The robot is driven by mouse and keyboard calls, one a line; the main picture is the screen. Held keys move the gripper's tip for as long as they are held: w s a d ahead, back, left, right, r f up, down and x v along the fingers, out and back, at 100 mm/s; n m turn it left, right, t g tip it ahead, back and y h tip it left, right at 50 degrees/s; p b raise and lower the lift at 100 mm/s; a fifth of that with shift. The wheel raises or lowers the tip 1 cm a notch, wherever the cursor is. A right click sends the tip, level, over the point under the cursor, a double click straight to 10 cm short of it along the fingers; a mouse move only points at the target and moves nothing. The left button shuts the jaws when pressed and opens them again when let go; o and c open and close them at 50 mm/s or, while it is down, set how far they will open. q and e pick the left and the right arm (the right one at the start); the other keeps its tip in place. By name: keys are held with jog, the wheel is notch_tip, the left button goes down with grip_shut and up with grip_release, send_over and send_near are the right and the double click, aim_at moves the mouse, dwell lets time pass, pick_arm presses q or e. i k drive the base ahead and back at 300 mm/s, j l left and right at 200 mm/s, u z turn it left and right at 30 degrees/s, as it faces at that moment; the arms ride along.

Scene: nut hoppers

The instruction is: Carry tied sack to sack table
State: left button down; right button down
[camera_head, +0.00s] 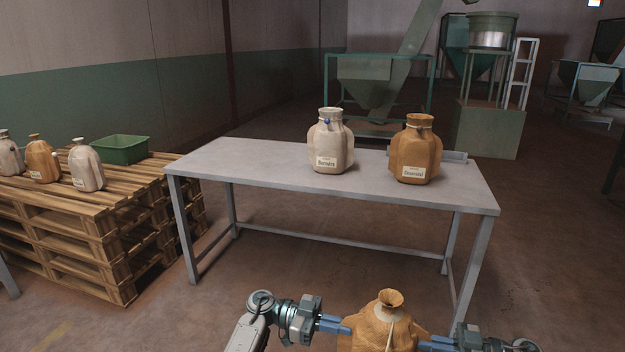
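A brown sack (377,330) with a gathered, tied neck is at the bottom of the view, between my two grippers, in front of the table. Its lower part is cut off by the frame edge. My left gripper (347,328) meets its left side with blue fingers. My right gripper (424,345) is at its right side, partly cut off. Whether the fingers pinch the cloth or press on it is unclear. A grey metal table (262,172) stands beyond. On it are a pale sack (330,141) and a brown sack (415,152), both upright and labelled.
A stack of wooden pallets (85,215) at left carries several smaller sacks and a green bin (120,149). A shallow grey tray (452,157) lies at the table's back right. The table's left half and front strip are clear. Green hoppers (375,80) stand behind.

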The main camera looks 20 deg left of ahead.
aim_at(242, 160)
jog(key=i+j, duration=0.15)
jog(key=j, duration=0.25)
jog(key=i+j, duration=0.2)
jog(key=j, duration=0.2)
jog(key=i+j, duration=0.15)
jog(key=j, duration=0.25)
jog(key=i+j, duration=0.15)
jog(key=j, duration=0.2)
jog(key=i+j, duration=0.2)
jog(key=j, duration=0.2)
jog(key=i+j, duration=0.15)
jog(key=j, duration=0.25)
jog(key=i+j, duration=0.15)
jog(key=j, duration=0.25)
